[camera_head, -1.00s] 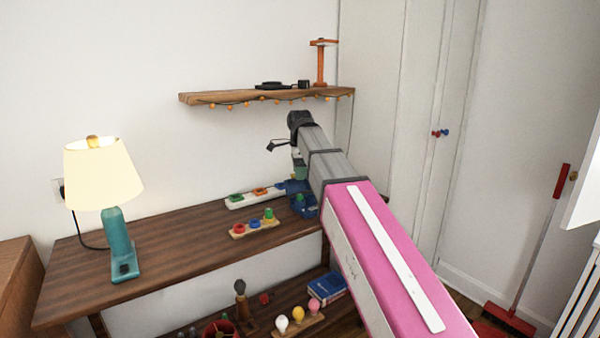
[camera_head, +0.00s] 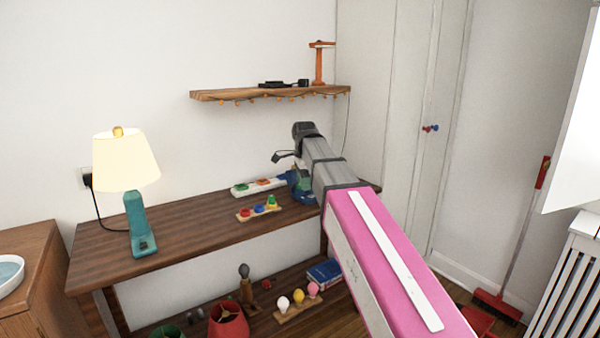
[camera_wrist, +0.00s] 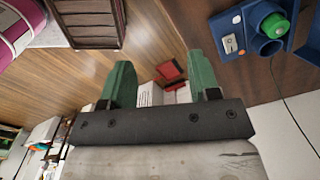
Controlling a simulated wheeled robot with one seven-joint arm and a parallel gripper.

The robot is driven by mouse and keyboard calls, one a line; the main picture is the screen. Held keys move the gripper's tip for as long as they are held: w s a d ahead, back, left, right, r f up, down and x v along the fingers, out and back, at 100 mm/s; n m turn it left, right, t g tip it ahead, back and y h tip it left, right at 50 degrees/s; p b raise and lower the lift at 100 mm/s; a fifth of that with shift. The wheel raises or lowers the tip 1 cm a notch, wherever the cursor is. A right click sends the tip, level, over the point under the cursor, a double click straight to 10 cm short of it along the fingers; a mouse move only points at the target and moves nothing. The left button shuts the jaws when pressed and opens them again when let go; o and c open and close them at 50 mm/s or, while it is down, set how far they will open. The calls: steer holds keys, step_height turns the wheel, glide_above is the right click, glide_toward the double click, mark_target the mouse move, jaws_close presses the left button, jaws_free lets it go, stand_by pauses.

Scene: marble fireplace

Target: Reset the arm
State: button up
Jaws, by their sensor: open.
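My arm reaches forward from the lower right of the head view, over the right end of the dark wooden table (camera_head: 185,228). My gripper (camera_wrist: 152,84) shows in the wrist view with its two green fingers spread wide apart and nothing between them. In the head view the gripper's fingers are mostly hidden behind the arm. A blue device with a green button (camera_wrist: 272,27) lies near the right finger in the wrist view, apart from it. In the head view this blue device (camera_head: 299,186) sits beside the arm's end.
A lit lamp (camera_head: 127,165) stands on the table's left. A white strip with coloured switches (camera_head: 257,187) and a wooden button board (camera_head: 259,210) lie mid-table. A wall shelf (camera_head: 270,94) hangs above. Bulbs (camera_head: 298,297) and a red lampshade (camera_head: 228,320) stand below. A broom (camera_head: 520,240) leans right.

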steer(key=s+d+f+n, duration=0.5)
steer(key=s+d+f, duration=0.1)
steer(key=f, duration=0.5)
steer(key=s+d+f+n, duration=0.5)
steer(key=s+f, duration=0.1)
steer(key=f, duration=0.6)
steer(key=s+d+f+n, duration=0.5)
steer(key=s+d+f, duration=0.1)
steer(key=f, duration=0.6)
steer(key=shift+d+n, duration=0.3)
